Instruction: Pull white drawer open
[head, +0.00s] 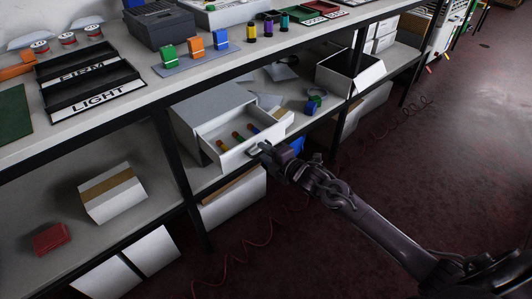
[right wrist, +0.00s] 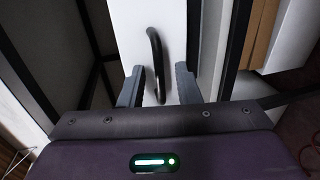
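The white drawer (head: 236,157) sticks out of a white cabinet (head: 208,106) on the lower shelf, partly open. Several small coloured pieces (head: 238,137) lie inside it. My right gripper (head: 262,148) is at the drawer's front, near its right end. In the right wrist view the drawer's white front (right wrist: 130,22) lies ahead, with a dark curved handle (right wrist: 156,62) on it. The right gripper's two fingers (right wrist: 159,70) stand apart, one on each side of the handle, with gaps visible. My left gripper does not show.
The upper shelf's edge (head: 130,116) runs above the drawer. A dark table leg (head: 181,180) stands left of it. An open white box (head: 349,76) and a blue-green item (head: 313,103) are to the right. White boxes (head: 233,199) stand below.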

